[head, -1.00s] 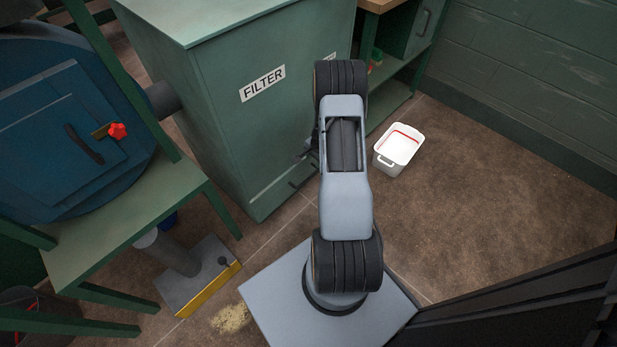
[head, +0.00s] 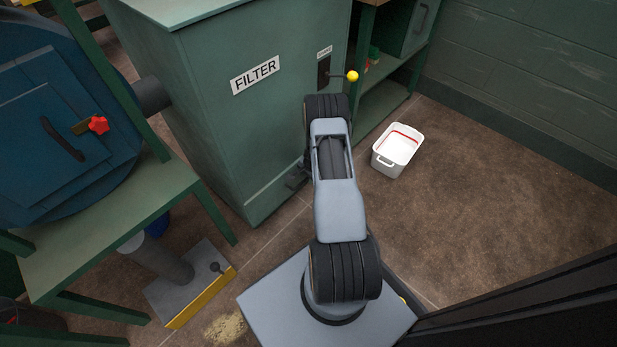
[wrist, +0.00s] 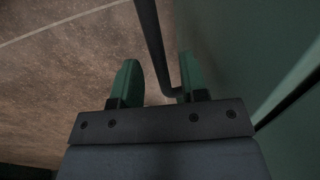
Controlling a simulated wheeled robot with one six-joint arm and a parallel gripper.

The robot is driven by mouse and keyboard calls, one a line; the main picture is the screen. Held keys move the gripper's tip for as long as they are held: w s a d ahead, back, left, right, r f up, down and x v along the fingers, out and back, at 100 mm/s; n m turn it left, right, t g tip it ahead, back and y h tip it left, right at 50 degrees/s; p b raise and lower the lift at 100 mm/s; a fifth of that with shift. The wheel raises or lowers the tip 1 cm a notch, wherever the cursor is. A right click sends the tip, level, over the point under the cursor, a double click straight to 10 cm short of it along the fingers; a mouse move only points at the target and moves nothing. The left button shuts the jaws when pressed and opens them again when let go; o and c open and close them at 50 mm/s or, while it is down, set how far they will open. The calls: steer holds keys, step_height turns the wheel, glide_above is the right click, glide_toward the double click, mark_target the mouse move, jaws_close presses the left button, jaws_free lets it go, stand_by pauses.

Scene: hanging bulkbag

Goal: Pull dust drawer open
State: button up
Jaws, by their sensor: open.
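The green filter cabinet (head: 215,120) stands behind my arm in the head view. The dust drawer front (head: 268,197) is low on it, marked by a seam and partly hidden by my arm. In the wrist view a green panel (wrist: 285,60) fills the right side, with a dark gap near its lower edge. A dark bar handle (wrist: 152,40) runs down between the fingers and bends toward the right finger. My gripper (wrist: 158,82) is open, its green fingertips on either side of the bar. Contact with the bar cannot be told.
A white bin (head: 398,150) stands on the floor to the right of my arm. A yellow-knobbed lever (head: 351,76) sticks out of the cabinet. A green stand (head: 120,235) and a pedal plate (head: 190,285) are at left.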

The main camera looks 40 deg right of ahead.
steer(key=shift+f, duration=0.1)
steer(key=shift+c, duration=0.3)
jaws_close()
